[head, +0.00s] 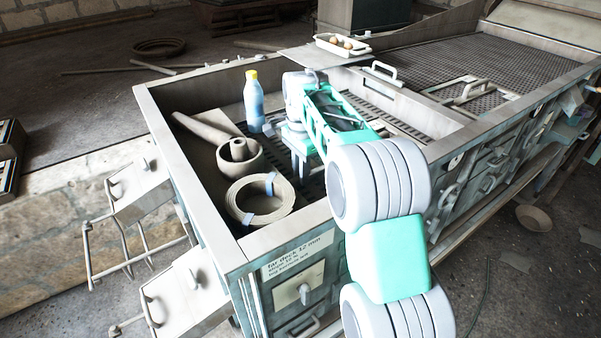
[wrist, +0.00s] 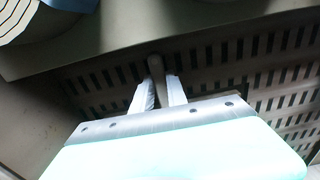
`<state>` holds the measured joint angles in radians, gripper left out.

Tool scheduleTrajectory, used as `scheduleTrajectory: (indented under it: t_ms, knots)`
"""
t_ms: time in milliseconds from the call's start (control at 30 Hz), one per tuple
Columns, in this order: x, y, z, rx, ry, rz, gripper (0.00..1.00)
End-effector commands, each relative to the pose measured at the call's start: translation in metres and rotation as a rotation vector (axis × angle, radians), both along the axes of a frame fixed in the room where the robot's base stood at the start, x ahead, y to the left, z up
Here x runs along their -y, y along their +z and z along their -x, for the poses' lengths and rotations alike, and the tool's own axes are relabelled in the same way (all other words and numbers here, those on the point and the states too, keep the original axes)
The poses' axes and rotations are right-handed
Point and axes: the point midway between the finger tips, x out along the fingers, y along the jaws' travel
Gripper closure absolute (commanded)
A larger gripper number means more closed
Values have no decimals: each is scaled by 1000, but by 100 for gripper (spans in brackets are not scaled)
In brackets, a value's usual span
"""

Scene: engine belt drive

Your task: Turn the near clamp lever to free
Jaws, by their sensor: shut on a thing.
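In the wrist view my gripper (wrist: 158,88) has its two pale fingers on either side of a short grey-brown upright handle (wrist: 156,66), which looks like the near clamp lever. The jaws are shut on it. The lever's lower part and pivot are hidden by my gripper's body, so I cannot tell its angle. In the head view my arm reaches over the near end wall into the long bay.
Left of my arm in the bay are a blue bottle with a yellow cap (head: 254,103), a coiled belt (head: 260,200), a round pot (head: 240,158) and a tube (head: 203,128). The bay's rim (head: 192,200) surrounds them. A tray with eggs (head: 342,44) sits at the back.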

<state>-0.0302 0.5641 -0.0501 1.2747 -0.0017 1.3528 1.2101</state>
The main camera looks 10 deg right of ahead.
Motion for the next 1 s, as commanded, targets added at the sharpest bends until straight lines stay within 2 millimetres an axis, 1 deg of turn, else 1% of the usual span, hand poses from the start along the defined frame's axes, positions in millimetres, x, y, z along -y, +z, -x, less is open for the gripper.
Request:
scheduleTrajectory:
  t_ms: [267, 467, 667, 1000]
  knots:
    - [1, 1, 1, 0, 32, 0, 100]
    - [2, 2, 3, 0, 126, 0, 100]
    - [4, 2, 6, -1, 283, 0, 100]
    - [9, 2, 11, 0, 605, 1, 100]
